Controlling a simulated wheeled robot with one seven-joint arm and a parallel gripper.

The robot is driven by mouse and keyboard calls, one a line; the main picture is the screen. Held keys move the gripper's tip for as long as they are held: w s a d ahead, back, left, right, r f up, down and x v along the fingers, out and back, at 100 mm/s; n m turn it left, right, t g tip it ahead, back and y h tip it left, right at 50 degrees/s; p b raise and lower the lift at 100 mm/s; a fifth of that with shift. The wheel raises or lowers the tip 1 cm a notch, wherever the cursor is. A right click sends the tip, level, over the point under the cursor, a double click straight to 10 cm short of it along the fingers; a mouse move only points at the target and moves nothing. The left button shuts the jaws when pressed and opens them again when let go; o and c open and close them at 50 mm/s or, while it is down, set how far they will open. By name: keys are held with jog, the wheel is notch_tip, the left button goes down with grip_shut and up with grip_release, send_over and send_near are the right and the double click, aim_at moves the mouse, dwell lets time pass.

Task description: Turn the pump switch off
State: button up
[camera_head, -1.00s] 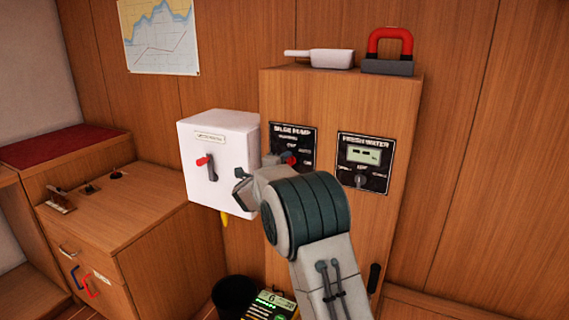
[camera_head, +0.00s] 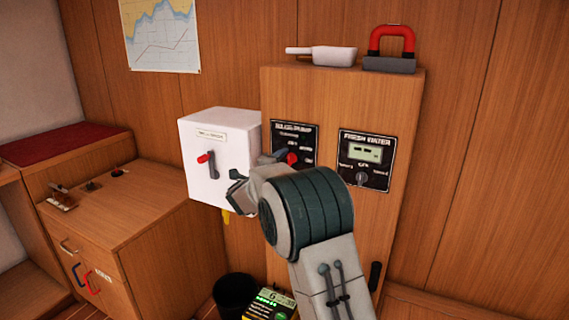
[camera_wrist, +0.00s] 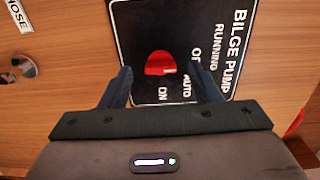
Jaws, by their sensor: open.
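The bilge pump panel (camera_head: 294,140) is a black plate with white lettering on the wooden cabinet front. In the head view my arm hides its lower part. Its red switch knob (camera_head: 291,158) shows just above my wrist. In the wrist view the panel (camera_wrist: 215,15) is turned sideways, and the red knob (camera_wrist: 160,63) lies between my two dark fingers. My gripper (camera_wrist: 168,80) is open, with a finger on each side of the knob and gaps to both. Part of the lettering near the knob is covered by a finger, and I cannot tell which setting the knob points to.
A white box (camera_head: 212,137) with a red-tipped lever is mounted left of the panel. A bailer (camera_head: 322,54) and a red-handled block (camera_head: 390,50) sit on top of the cabinet. A dark bin (camera_head: 236,294) stands below.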

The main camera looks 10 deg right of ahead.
jog(key=v, duration=1.1)
jog(key=shift+b, duration=0.4)
